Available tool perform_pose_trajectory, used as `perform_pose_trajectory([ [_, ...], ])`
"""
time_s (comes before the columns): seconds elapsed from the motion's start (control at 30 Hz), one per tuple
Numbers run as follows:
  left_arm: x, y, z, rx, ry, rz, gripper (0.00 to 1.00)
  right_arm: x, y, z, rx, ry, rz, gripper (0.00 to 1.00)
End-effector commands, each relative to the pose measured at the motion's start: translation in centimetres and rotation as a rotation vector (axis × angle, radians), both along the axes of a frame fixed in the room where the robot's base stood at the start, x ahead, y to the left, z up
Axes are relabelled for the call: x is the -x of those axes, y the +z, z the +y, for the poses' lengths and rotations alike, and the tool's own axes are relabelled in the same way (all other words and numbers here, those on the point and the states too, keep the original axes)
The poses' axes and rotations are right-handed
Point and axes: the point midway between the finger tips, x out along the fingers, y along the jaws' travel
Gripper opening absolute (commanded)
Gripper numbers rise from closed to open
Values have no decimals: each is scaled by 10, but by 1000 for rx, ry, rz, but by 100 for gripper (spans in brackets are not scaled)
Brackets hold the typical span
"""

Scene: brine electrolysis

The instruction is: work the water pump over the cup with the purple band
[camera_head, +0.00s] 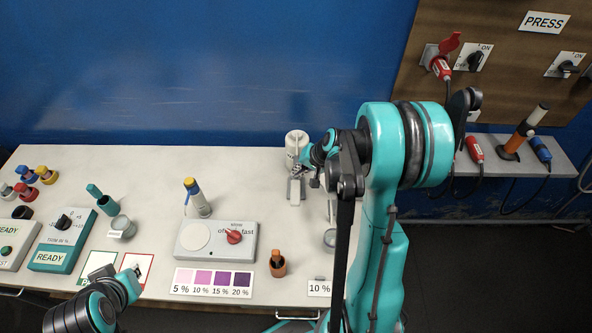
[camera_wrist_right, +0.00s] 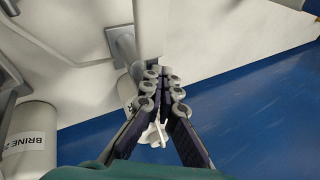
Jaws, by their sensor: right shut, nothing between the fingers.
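My right gripper (camera_head: 303,170) is at the back of the table, beside a white cylindrical vessel (camera_head: 296,143). In the right wrist view the gripper (camera_wrist_right: 163,72) is shut and empty, its fingertips close to a white column (camera_wrist_right: 155,35) with a grey foot (camera_wrist_right: 124,45). I cannot tell for certain whether this column is the water pump. A vessel labelled BRINE (camera_wrist_right: 30,138) stands to the left there. I cannot make out a cup with a purple band; my right arm covers part of the table. My left gripper (camera_head: 136,271) is at the front left, too small to read.
A teal meter (camera_head: 60,242) stands left. A blue wall (camera_head: 200,80) closes the back.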

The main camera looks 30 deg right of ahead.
Motion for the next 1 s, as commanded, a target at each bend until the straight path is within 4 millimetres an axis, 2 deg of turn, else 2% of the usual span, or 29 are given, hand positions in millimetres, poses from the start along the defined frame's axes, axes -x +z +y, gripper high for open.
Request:
perform_pose_trajectory([
  [1.0, 0, -12, 0, 0, 0, 0, 0, 5, -12, 3, 0, 2, 2, 0],
])
